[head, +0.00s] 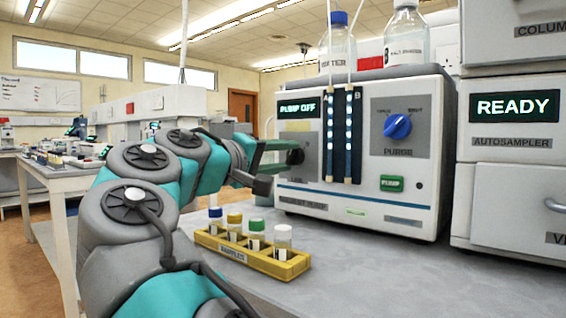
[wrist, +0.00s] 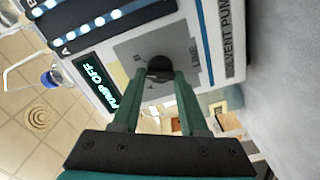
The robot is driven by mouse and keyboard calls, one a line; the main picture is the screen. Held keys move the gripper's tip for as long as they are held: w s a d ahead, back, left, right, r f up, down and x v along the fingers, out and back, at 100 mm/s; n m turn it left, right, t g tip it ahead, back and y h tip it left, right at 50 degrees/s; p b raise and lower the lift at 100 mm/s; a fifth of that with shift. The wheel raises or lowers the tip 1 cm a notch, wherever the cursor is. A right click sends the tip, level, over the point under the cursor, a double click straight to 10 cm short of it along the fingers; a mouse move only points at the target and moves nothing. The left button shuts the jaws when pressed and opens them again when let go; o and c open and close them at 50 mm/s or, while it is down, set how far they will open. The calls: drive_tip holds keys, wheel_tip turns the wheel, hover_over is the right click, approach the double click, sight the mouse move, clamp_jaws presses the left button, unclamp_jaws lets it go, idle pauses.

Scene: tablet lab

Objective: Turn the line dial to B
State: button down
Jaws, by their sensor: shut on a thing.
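The line dial (head: 297,157) is a small dark round knob on a grey plate at the left of the solvent pump's front (head: 362,205). In the wrist view the dial (wrist: 159,65) sits between the tips of my gripper (wrist: 160,77), which is shut on it. My gripper also shows from the side in the head view (head: 284,158). The plate (wrist: 188,45) carries the word LINE and small letters around the knob. The fingers cover part of the plate, and I cannot tell which letter the dial points to. The pump display (head: 298,108) reads PUMP OFF.
A blue purge knob (head: 397,127) and a green PUMP button (head: 391,184) are to the right on the pump. A yellow rack (head: 262,262) with several vials stands below my arm. Bottles (head: 338,45) stand on the pump. The bench front right is clear.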

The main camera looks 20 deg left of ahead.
drive_tip(key=shift+m+b, duration=0.35)
drive_tip(key=shift+m, duration=1.65)
drive_tip(key=shift+c, duration=2.2)
unclamp_jaws()
drive_tip(key=shift+s, duration=0.15)
drive_tip(key=v, duration=0.7)
drive_tip(key=shift+s+a, duration=0.15)
drive_tip(key=shift+s, duration=0.1)
